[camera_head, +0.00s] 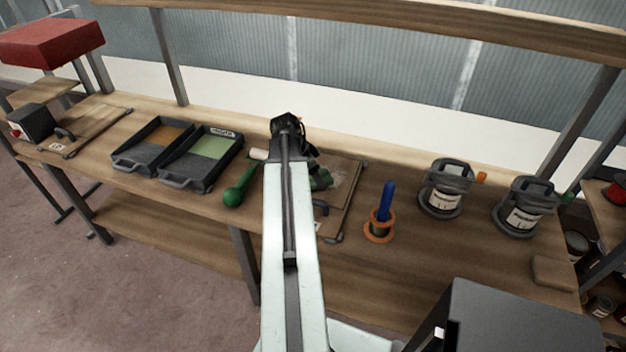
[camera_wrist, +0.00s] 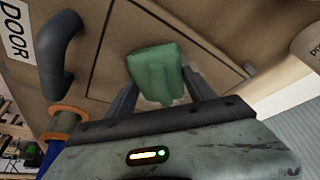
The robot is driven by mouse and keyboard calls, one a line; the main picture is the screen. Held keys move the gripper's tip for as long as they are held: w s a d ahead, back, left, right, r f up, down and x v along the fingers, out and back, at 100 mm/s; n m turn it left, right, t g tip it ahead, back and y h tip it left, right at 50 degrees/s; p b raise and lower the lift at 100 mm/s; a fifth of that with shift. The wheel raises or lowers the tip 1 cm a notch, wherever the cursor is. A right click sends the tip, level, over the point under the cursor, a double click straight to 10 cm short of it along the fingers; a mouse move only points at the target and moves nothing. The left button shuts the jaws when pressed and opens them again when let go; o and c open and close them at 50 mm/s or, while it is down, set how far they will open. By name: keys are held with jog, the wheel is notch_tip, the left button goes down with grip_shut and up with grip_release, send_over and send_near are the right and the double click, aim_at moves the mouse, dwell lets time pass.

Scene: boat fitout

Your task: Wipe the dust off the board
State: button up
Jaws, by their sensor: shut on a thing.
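The board (camera_head: 349,208) lies flat on the bench, partly hidden behind my arm, with a dark handle near its front edge. A pale, dusty-looking patch (camera_head: 341,176) shows on it. In the wrist view the board (camera_wrist: 105,50) fills the upper part, with its grey handle (camera_wrist: 58,60) and a "DOOR" label at the left. My gripper (camera_wrist: 155,88) is shut on a green cloth or pad (camera_wrist: 155,70), which is over the board; whether it touches is hard to tell. The green pad (camera_head: 320,180) also shows just right of my arm in the head view.
A green-handled tool (camera_head: 237,192) lies left of the board, beside two trays (camera_head: 184,183). Right of the board stand a blue-handled tool in an orange-rimmed holder (camera_head: 380,236) and two labelled grey pots (camera_head: 440,200). A brown block (camera_head: 554,273) lies at the right bench end.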

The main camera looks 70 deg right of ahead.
aim_at(333, 168)
jog(key=shift+w+d, duration=0.15)
jog(key=shift+d, duration=1.9)
jog(key=shift+w+d, duration=0.1)
jog(key=shift+d, duration=1.9)
jog(key=shift+s+f, duration=0.1)
jog(key=shift+s, duration=1.25)
jog(key=shift+s+a+r, duration=0.1)
jog(key=shift+a, duration=1.7)
jog(key=shift+s+a+r, duration=0.1)
jog(key=shift+a, duration=1.65)
jog(key=shift+a+f, duration=0.15)
jog(key=shift+a, duration=1.6)
notch_tip(333, 168, up, 6)
jog(key=p, duration=0.6)
jog(key=shift+d, duration=0.1)
